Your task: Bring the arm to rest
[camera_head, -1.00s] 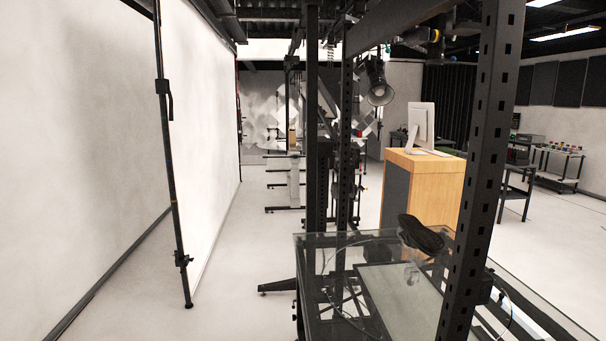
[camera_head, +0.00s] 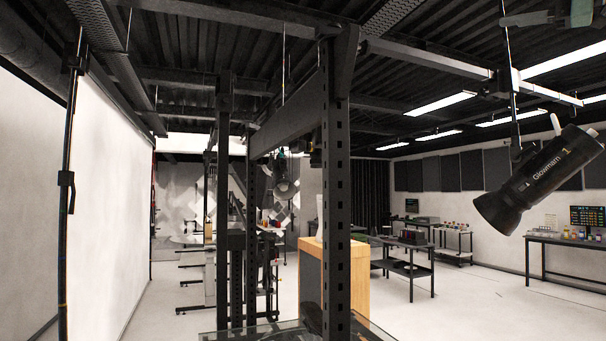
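My gripper and arm do not show clearly in the head view. At the top right edge a grey-green piece (camera_head: 545,18) is cut off by the frame, and I cannot tell what it is. A glass-topped table (camera_head: 255,335) shows only as a strip at the bottom edge. A black perforated post (camera_head: 336,190) of the rig stands in front of a wooden cabinet (camera_head: 358,285) and hides part of it.
A large black lamp (camera_head: 540,180) hangs at the right. A white backdrop (camera_head: 108,190) stands at the left, with a black pole (camera_head: 66,200) before it. Work tables (camera_head: 408,262) stand farther back. Open pale floor (camera_head: 470,310) lies at the right.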

